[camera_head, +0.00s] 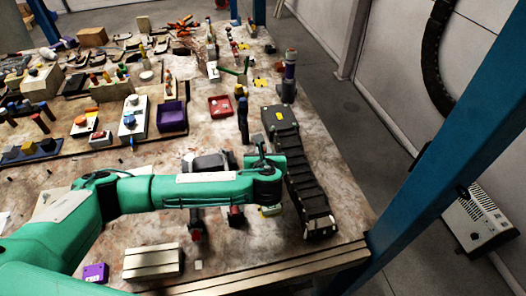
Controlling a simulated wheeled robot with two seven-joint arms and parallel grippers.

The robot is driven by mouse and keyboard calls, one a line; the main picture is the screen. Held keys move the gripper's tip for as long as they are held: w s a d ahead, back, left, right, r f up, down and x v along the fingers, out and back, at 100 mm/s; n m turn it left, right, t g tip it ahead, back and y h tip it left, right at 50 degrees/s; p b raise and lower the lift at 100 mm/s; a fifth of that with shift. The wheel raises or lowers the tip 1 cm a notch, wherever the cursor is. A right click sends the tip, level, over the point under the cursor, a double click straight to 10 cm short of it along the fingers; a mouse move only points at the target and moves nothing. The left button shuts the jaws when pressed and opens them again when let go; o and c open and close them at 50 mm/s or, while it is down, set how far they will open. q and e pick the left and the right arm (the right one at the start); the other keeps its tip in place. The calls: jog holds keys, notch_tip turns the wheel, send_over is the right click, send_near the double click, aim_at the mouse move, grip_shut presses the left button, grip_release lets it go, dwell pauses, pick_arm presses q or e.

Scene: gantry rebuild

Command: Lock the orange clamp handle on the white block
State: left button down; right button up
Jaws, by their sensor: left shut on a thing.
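A small white block (76,130) with an orange part (92,123) on top lies on the board at the left of the table. The orange part looks like the clamp handle, but it is too small to tell its position. My left arm reaches across the table from the left. My left gripper (262,160) is at its far end, well to the right of the white block and beside the black track. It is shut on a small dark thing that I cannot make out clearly. My right gripper is not in view.
A taller white block (133,118) with a blue part stands right of the orange one, next to a purple bin (172,117). A red tray (220,106), a black segmented track (303,180) and a grooved metal block (153,262) are on the table. A blue post (450,170) rises at right.

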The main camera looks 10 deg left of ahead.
pick_arm(q)
jog(key=c, duration=1.3)
grip_release()
jog(key=shift+b+v, duration=1.45)
jog(key=shift+v, duration=5.5)
jog(key=shift+f, duration=0.15)
